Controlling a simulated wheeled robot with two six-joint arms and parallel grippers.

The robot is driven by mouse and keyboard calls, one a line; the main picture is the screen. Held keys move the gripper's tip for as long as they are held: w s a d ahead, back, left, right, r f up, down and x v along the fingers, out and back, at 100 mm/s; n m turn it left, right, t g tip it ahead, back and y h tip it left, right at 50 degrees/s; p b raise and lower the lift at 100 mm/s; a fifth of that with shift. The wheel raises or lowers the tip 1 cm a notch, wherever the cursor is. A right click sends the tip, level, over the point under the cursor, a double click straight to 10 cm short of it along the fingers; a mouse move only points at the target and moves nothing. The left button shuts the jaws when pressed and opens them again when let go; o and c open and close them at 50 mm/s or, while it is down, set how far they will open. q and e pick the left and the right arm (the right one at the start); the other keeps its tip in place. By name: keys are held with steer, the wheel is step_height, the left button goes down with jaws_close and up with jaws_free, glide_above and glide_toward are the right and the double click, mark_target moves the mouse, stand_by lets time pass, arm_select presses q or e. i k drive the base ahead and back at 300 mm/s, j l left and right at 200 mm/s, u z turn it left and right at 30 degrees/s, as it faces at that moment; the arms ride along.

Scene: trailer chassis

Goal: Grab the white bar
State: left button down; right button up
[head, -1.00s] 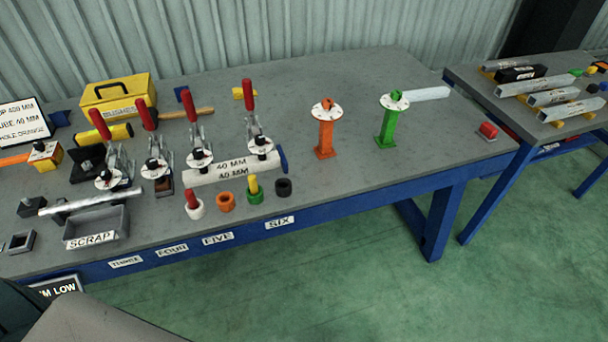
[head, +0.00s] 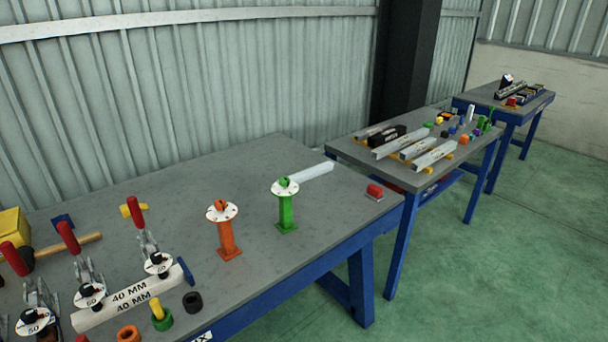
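A plain white bar (head: 312,172) lies on the near workbench (head: 190,248), just behind and right of the green post (head: 286,212). Its left end is close to the post's round white top; I cannot tell if they touch. Another white bar (head: 120,307), marked "40 MM", lies at the lower left below red-handled clamps, with a blue piece at its right end. Neither of my grippers shows in the head view.
An orange post (head: 226,232) with a round white top stands left of the green one. A red block (head: 374,191) sits near the bench's right corner. A second bench (head: 350,150) carries several grey bars. Green floor (head: 480,270) is clear at the right.

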mark_target(301, 177)
steer(key=i+l, duration=0.15)
steer(key=l, duration=0.2)
steer(key=i+l+u, duration=0.1)
steer(key=l, duration=0.2)
steer(key=i+l, duration=0.2)
steer(key=l, duration=0.15)
steer(key=i+l+u, duration=0.1)
steer(key=l, duration=0.25)
steer(key=i+l, duration=0.2)
steer(key=l, duration=0.15)
